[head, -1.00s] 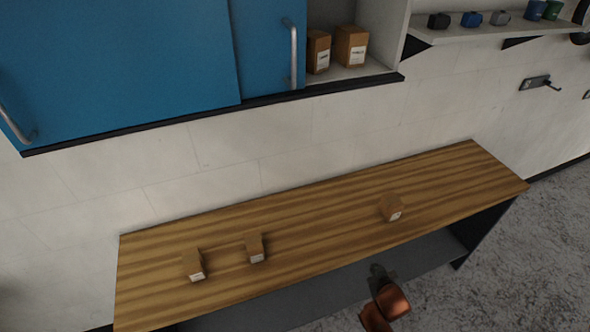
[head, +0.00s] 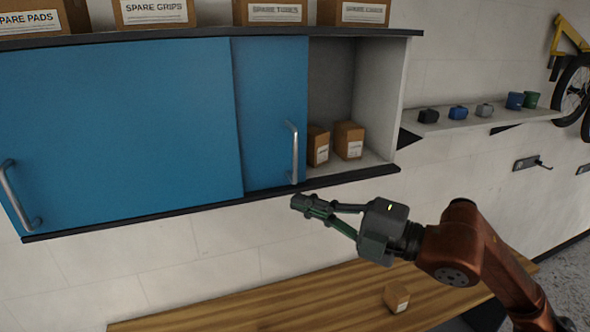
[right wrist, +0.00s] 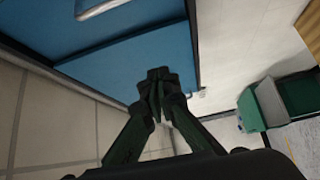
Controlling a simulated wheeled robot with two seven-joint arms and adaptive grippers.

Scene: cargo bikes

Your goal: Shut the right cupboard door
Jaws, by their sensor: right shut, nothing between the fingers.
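The wall cupboard has two blue sliding doors. The right door (head: 272,110) sits mostly behind the left door (head: 120,130), so the cupboard's right part (head: 375,105) stands open. The right door has an upright silver handle (head: 294,152) near its right edge. My right gripper (head: 300,203) is shut and empty, just below that handle's lower end and in front of the cupboard's bottom edge; I cannot tell how far in front. In the right wrist view my right gripper (right wrist: 158,76) points toward a blue door surface (right wrist: 140,60). My left gripper is not in view.
Two small cardboard boxes (head: 318,146) (head: 349,140) stand inside the open part. Labelled boxes (head: 155,12) stand on top of the cupboard. A wooden bench (head: 250,305) with a small box (head: 397,297) lies below. A shelf (head: 480,121) with small items is at right.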

